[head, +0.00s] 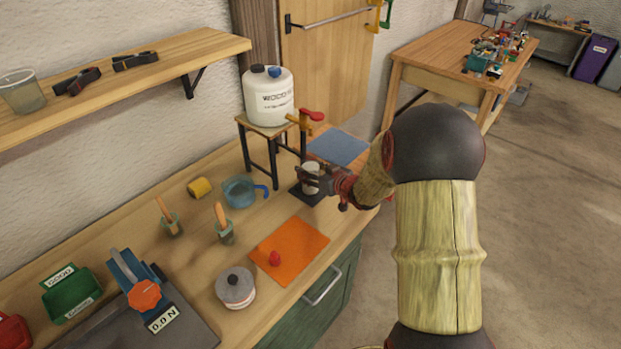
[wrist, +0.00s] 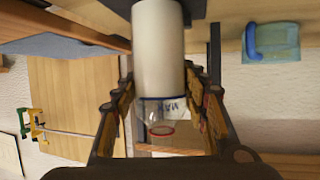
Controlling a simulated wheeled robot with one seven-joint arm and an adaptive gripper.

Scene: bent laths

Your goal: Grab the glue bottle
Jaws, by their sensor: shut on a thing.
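The glue bottle (head: 311,177) is a small pale bottle over a dark pad (head: 300,197), near the big jug's tap. In the wrist view, which appears upside down, the bottle (wrist: 158,50) is filled white up to a blue line with lettering. Its clear end has a red ring. My gripper (head: 313,178) reaches in from the right and is shut on the bottle, with fingers on both sides in the wrist view (wrist: 160,100). I cannot tell if the bottle touches the pad. The fingers hide part of it in the head view.
A white jug (head: 269,97) with a red-handled tap (head: 312,115) stands on a stool (head: 257,130) just behind. A blue cup (head: 239,191) is left of the pad, a blue mat (head: 338,147) behind it, an orange mat (head: 289,250) and grey-lidded pot (head: 235,288) in front.

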